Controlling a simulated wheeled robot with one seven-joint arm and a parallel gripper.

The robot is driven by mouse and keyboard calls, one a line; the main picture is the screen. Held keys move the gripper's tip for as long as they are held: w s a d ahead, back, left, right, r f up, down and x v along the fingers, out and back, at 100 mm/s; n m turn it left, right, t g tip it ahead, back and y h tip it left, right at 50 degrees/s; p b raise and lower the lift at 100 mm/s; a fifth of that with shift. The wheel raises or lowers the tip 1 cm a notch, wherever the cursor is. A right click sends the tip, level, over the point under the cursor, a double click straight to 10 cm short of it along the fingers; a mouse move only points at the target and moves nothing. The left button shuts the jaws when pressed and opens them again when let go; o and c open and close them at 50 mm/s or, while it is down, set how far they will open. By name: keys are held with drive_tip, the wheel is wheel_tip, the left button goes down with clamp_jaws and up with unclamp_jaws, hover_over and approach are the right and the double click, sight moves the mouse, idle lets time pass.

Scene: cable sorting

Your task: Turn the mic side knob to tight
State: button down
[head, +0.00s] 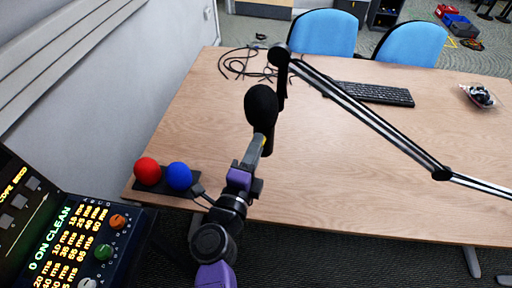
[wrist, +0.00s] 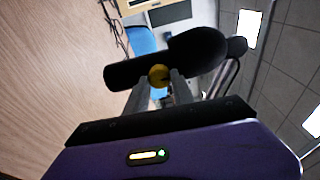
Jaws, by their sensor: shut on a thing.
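The black microphone (head: 262,105) with a foam head hangs at the end of a jointed boom arm (head: 365,110) above the table. It also shows in the wrist view (wrist: 196,52), lying across the picture in front of my fingers. A round yellow knob (wrist: 159,75) sits on the side of its body. My gripper (head: 264,143) reaches up to the mic from below in the head view. In the wrist view its two fingertips (wrist: 160,82) are closed on either side of the yellow knob. The knob's turn position cannot be read.
The wooden table (head: 330,160) has free room right of my arm. Red (head: 147,171) and blue (head: 179,176) balls stand at the left edge. A control panel (head: 80,240) is lower left. Blue chairs (head: 322,33) stand behind.

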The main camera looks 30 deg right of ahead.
drive_tip(key=c, duration=1.1)
unclamp_jaws()
drive_tip(key=b+v, duration=0.2)
drive_tip(key=v, duration=0.5)
drive_tip(key=shift+s+a, duration=0.25)
drive_tip(key=shift+s, duration=0.05)
